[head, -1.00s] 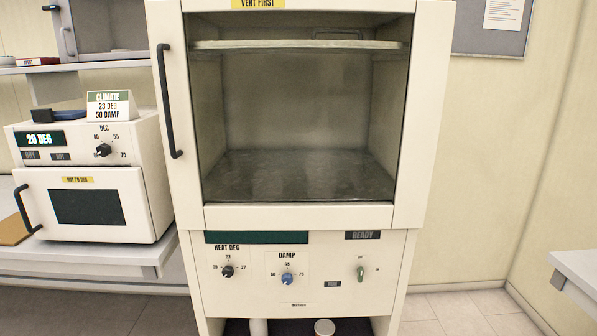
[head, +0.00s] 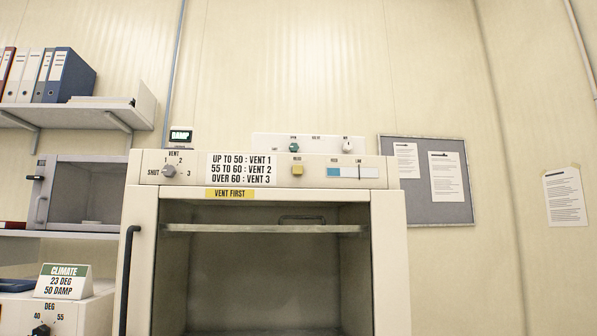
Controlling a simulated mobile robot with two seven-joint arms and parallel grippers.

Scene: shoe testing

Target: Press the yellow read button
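The vent knob (head: 169,171) is at the panel's left end, among the marks SHUT, 1, 2 and 3. Neither of my grippers is in view. I cannot tell whether the button is pressed in.
A small DAMP display (head: 181,135) and a white panel with knobs (head: 318,144) show above the cabinet top. A climate card (head: 63,281) stands on the unit at lower left. A wall shelf (head: 75,119) holds binders. The space before the cabinet looks clear.

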